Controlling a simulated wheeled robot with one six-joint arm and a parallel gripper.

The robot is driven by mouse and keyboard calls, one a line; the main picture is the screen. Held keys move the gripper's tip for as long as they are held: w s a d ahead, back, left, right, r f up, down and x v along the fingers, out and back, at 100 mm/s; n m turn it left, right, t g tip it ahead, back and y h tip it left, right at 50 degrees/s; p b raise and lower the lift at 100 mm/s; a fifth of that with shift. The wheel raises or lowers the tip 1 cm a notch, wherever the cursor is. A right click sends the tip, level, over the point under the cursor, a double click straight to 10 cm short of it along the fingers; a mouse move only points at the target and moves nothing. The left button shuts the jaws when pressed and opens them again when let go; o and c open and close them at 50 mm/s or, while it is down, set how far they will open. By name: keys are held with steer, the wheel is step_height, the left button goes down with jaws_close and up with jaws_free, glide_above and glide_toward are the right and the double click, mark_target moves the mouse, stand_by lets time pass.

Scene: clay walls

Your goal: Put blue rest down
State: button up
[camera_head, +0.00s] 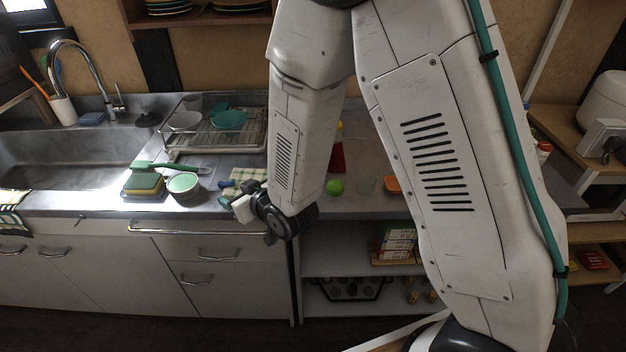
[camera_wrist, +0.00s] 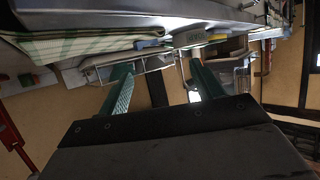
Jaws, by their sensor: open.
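A small blue thing (camera_head: 226,184), perhaps the blue rest, lies on the counter beside a checked cloth (camera_head: 250,174). Its exact shape is too small to tell. A blue patch (camera_wrist: 149,43) by the cloth (camera_wrist: 75,44) shows in the wrist view, past my fingertips. My gripper (camera_head: 232,204) is at the counter's front edge, just in front of the blue thing, and partly hidden by my arm. In the wrist view my gripper (camera_wrist: 158,66) has its two teal fingers apart with nothing held between them.
A green-topped bowl (camera_head: 184,186) and a sponge stack (camera_head: 143,184) with a green brush (camera_head: 170,167) stand left of the gripper. A dish rack (camera_head: 215,135) is behind. Open shelves (camera_head: 340,263) lie below.

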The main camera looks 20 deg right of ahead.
steer(key=s+d+r+m+g+h, duration=0.3)
steer(key=s+d+r+g+h, duration=0.15)
steer(key=d+r, duration=0.85)
steer(key=s+d+r+m+g, duration=0.1)
steer(key=s+d+r+g, duration=0.1)
steer(key=s+d+r, duration=0.2)
steer(key=s+d+h, duration=0.1)
steer(key=s+d, duration=0.2)
steer(key=s, duration=0.4)
steer(key=shift+s+d+r, duration=0.3)
steer(key=shift+d+r, duration=0.05)
steer(key=s+d+r+g, duration=0.1)
steer(key=s, duration=0.4)
steer(key=s+d+r+m+g, duration=0.1)
steer(key=s, duration=0.3)
steer(key=s+d+r+g, duration=0.2)
steer(key=s, duration=0.3)
steer(key=shift+s+h, duration=0.25)
steer(key=shift+s, duration=0.1)
steer(key=c, duration=0.4)
steer(key=shift+s, duration=0.25)
steer(key=c, duration=0.5)
